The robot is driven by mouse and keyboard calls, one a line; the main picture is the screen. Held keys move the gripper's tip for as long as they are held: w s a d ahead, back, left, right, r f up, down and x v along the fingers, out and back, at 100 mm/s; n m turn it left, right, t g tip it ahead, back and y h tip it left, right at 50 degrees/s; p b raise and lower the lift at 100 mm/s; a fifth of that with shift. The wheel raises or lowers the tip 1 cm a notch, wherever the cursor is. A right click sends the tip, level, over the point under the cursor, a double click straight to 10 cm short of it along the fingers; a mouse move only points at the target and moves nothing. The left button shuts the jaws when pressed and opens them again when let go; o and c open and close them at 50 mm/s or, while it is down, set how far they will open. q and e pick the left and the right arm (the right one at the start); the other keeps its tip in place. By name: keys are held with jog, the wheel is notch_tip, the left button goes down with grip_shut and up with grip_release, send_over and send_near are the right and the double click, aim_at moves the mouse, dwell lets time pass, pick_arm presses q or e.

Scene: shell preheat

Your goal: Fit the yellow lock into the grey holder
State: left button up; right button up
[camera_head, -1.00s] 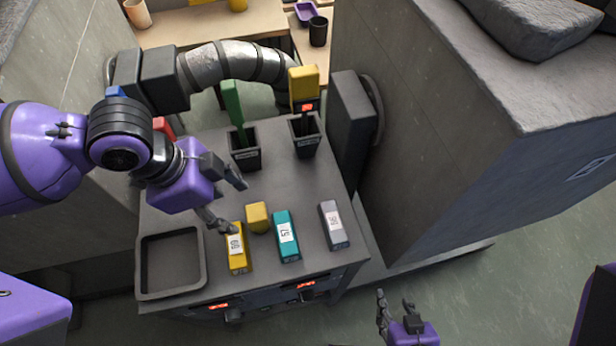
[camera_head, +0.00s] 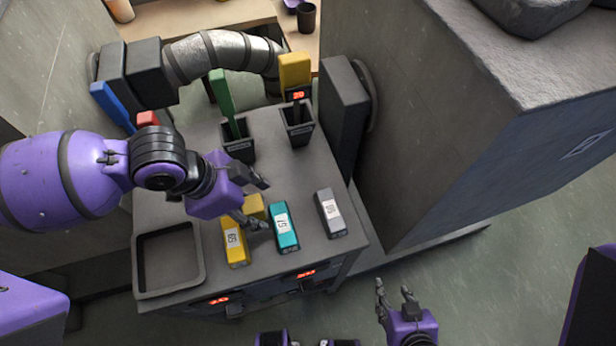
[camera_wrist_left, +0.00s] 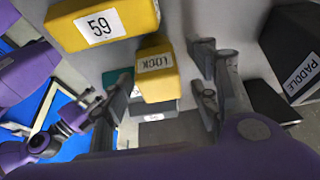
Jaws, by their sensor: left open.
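The yellow lock (camera_head: 255,204) is a small block on the grey bench top, partly hidden by my left gripper in the head view. Its LOCK label shows in the left wrist view (camera_wrist_left: 155,70). My left gripper (camera_head: 263,204) is open and empty, with its fingers above and around the lock's place; I cannot tell whether they touch it. Two dark grey holders stand behind: one (camera_head: 239,151) has a green paddle in it, the other (camera_head: 299,133) has a yellow-topped piece above it. I cannot tell which is the named holder. My right gripper (camera_head: 394,289) is open and empty at the lower right.
A yellow numbered block (camera_head: 235,243), a teal block (camera_head: 284,227) and a grey block (camera_head: 329,213) lie along the bench front. An empty dark tray (camera_head: 139,267) is at the left. A PADDLE-labelled holder (camera_wrist_left: 298,55) is at the wrist view's right. A tall grey body (camera_head: 440,130) stands at right.

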pick_arm(q)
grip_shut()
jog(key=shift+r, duration=0.15)
